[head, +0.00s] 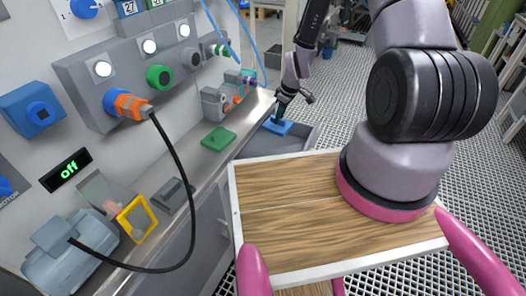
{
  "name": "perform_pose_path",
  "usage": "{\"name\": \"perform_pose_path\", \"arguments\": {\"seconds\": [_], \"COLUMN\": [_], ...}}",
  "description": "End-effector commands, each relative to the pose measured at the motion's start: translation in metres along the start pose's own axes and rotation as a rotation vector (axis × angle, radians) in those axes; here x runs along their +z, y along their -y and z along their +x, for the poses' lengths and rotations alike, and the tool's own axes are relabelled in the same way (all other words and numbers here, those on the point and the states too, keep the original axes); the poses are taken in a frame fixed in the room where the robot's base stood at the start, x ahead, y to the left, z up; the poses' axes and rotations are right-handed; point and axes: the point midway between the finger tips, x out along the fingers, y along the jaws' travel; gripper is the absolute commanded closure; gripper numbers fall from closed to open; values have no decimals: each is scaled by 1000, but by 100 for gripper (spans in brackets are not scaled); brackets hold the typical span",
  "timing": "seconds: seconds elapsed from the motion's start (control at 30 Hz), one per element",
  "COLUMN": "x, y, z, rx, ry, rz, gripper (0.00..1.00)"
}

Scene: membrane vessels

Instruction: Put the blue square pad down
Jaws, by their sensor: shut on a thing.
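The blue square pad (275,126) shows in the head view, at the far end of the ledge. My gripper (281,113) is above it, pointing down and shut on it. The pad looks roughly level. It overlaps the left part of a grey open tray (299,140) in the picture. I cannot tell whether the pad touches anything below it. The gripper's fingertips are small and partly hidden in dark shade.
A green square pad (218,139) lies on the grey ledge (200,160) left of the tray. A yellow frame (137,218) and a black cable (184,185) are nearer. A control panel (60,110) with knobs rises along the left. Grating floor (345,100) lies beyond.

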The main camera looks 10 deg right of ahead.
Motion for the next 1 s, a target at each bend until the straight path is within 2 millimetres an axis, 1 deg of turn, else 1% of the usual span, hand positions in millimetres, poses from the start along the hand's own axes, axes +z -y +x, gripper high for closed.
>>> {"name": "perform_pose_path", "arguments": {"seconds": [0.03, 0.1, 0.27, 0.3, 0.5, 0.67, 0.9, 1.0], "x": [3, 4, 6, 8, 17, 20, 29, 30], "y": [6, 12, 19, 20, 20, 19, 19, 19], "z": [12, 22, 38, 44, 79, 93, 126, 131], "rx": [-13, -21, -30, -32, -31, -30, -31, -29], "ry": [-3, -9, -15, -15, -16, -16, -16, -17], "rz": [-33, -73, -119, -123, -124, -125, -125, -125], "gripper": [100, 100, 100, 100, 100, 100, 100, 100]}}
